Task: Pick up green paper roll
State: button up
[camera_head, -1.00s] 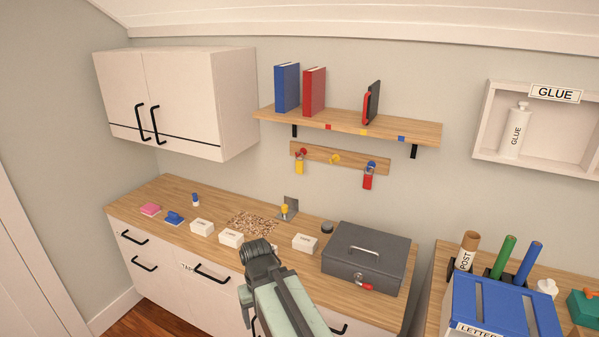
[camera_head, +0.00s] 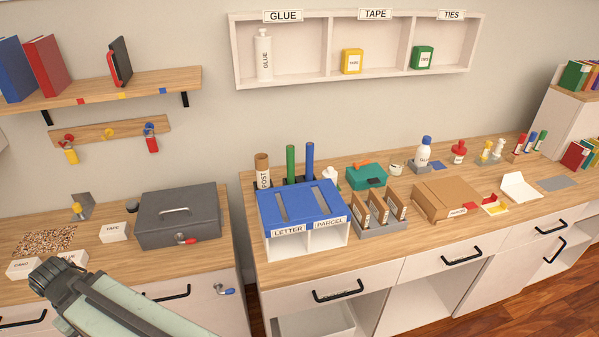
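The green paper roll (camera_head: 291,163) stands upright at the back of the right-hand counter, behind the blue-topped letter and parcel box. It is between a brown roll marked POST (camera_head: 263,171) and a blue roll (camera_head: 309,160). Its lower end is hidden by dark holders and the box. My gripper (camera_head: 50,275) is at the lower left, over the left counter's front, well apart from the roll. Its fingers are seen from behind, and I cannot tell whether they are open.
The blue-topped box (camera_head: 334,238) stands in front of the rolls. A grey cash box (camera_head: 178,216) sits on the left counter, with a gap between the counters. The wall shelf (camera_head: 350,80) hangs above. A teal box (camera_head: 366,178) and card racks stand to the right.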

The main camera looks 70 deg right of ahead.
aim_at(290, 149)
jog(key=k, duration=0.9)
jog(key=z, duration=3.55)
jog(key=k, duration=1.55)
jog(key=u, duration=1.4)
jog(key=i, duration=1.05)
jog(key=z, duration=0.05)
